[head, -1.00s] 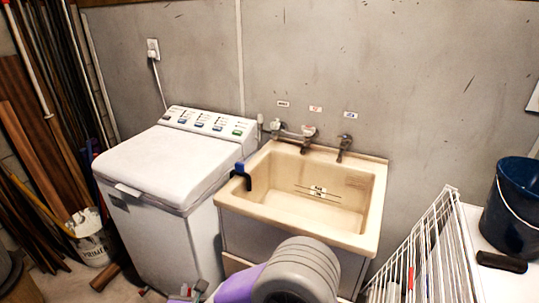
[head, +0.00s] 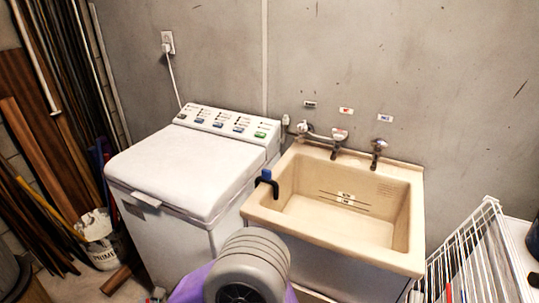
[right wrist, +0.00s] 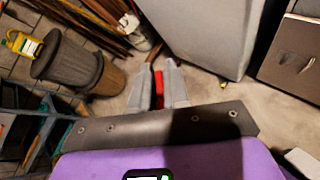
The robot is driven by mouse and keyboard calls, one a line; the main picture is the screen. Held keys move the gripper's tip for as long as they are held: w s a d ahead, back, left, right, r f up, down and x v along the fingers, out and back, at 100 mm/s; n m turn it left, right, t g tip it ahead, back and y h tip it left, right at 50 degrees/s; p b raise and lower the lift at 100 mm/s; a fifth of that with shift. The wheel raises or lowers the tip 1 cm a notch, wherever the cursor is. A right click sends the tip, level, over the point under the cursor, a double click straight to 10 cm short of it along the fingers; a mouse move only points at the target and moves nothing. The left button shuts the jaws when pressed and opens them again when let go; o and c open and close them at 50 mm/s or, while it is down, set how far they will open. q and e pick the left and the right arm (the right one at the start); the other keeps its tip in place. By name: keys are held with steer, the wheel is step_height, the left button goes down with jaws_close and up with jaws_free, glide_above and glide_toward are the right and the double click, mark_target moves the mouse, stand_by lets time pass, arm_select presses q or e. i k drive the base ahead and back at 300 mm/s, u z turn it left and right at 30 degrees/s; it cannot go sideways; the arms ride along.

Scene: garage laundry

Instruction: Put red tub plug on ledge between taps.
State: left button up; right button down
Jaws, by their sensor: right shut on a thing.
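My right gripper (right wrist: 158,88) is shut on the red tub plug (right wrist: 159,82), which shows as a narrow red strip between the grey fingers in the right wrist view. The cream tub (head: 257,218) stands against the wall in the head view. Its back ledge (head: 358,158) carries a left tap (head: 338,143) and a right tap (head: 378,150), with bare ledge between them. My right arm covers the bottom middle of the head view, below and left of the tub. My left gripper is not in view.
A white washing machine (head: 165,165) stands left of the tub. A black hook with a blue end (head: 266,180) hangs on the tub's left rim. A white drying rack (head: 470,255) is at right. A grey bin (right wrist: 70,55) and a white bucket (right wrist: 132,27) stand on the floor.

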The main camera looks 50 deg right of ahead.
mark_target(355, 163)
steer(key=z, duration=1.45)
